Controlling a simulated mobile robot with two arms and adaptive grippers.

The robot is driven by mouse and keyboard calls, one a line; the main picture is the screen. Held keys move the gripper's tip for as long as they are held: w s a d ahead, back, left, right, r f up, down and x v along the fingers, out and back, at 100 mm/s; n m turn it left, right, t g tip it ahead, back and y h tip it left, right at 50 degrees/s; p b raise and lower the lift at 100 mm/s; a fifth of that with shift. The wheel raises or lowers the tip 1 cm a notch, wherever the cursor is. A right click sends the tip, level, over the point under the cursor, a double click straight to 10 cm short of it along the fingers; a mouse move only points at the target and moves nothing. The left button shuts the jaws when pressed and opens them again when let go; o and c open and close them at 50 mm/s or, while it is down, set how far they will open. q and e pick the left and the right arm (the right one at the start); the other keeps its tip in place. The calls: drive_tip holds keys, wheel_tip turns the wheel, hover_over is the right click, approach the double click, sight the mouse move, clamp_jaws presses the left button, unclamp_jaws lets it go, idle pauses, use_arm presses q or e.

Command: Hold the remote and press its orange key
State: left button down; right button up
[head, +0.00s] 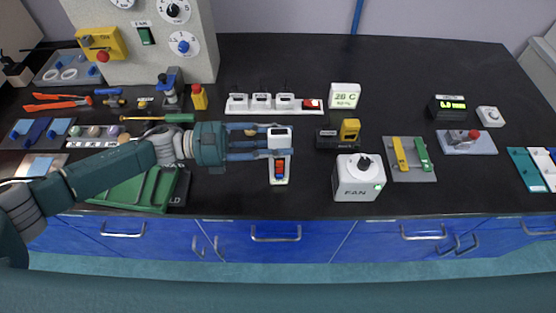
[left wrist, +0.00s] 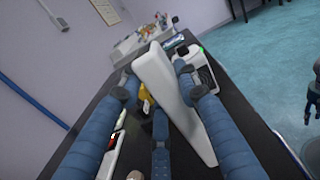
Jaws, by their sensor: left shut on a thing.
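My left gripper (head: 279,141) reaches in from the left above the bench's front part, shut on a white remote (head: 281,134). No keys show on the side seen there. My right gripper does not show in the head view.
A white FAN box (head: 359,177) with a black knob stands right of the gripper, with a yellow-and-black item (head: 349,131) behind it. A white switch strip (head: 253,106) and a display reading 26 C (head: 345,96) stand further back. A green tray (head: 130,190) lies below my left arm.

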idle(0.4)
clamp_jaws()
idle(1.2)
